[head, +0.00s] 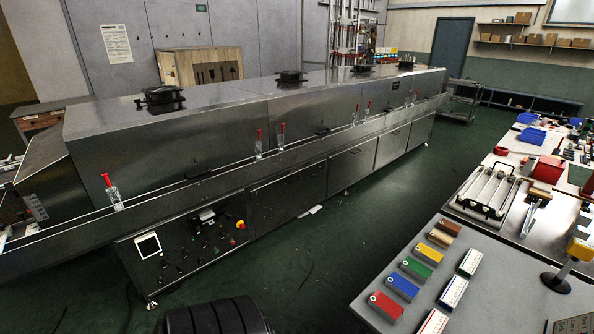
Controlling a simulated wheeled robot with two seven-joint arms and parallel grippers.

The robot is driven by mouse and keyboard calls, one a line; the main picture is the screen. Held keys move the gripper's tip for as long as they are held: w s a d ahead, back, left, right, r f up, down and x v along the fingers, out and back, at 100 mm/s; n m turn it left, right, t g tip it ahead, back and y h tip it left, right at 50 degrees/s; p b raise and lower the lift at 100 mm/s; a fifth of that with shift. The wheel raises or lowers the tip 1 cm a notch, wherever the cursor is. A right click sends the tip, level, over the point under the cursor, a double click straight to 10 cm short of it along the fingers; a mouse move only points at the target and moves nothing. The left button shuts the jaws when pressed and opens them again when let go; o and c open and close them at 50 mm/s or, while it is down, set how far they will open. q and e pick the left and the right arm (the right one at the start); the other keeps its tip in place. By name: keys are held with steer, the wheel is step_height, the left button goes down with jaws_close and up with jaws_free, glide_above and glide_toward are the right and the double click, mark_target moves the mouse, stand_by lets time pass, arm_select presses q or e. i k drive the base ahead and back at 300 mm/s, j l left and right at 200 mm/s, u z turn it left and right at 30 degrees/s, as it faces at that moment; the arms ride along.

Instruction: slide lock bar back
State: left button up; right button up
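The long steel tunnel dryer (215,135) runs from the left front to the back right. A narrow rail (225,182) runs along its front, below the hood. Red-handled clamps stand along this rail: one at the near left (112,192), a pair near the middle (259,145), and more farther back. Small black handles (197,172) sit on the front between them. I cannot tell which part is the lock bar. Neither of my grippers shows in this view.
A control panel (190,245) with a screen and knobs is on the dryer's lower front. On the right, a grey table (510,290) holds coloured blocks. A bench behind it carries a roller frame (488,190) and bins. Green floor (340,235) between is mostly clear.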

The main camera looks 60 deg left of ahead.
mark_target(228, 217)
steer(key=u, duration=2.75)
steer(key=i+u, duration=0.2)
steer(key=i, duration=0.35)
steer(key=i+u, duration=0.2)
steer(key=i, duration=0.35)
steer(key=i+l+u, duration=0.2)
steer(key=i, duration=0.3)
steer(key=i+l+u, duration=0.15)
steer(key=i, duration=0.4)
steer(key=l, duration=0.1)
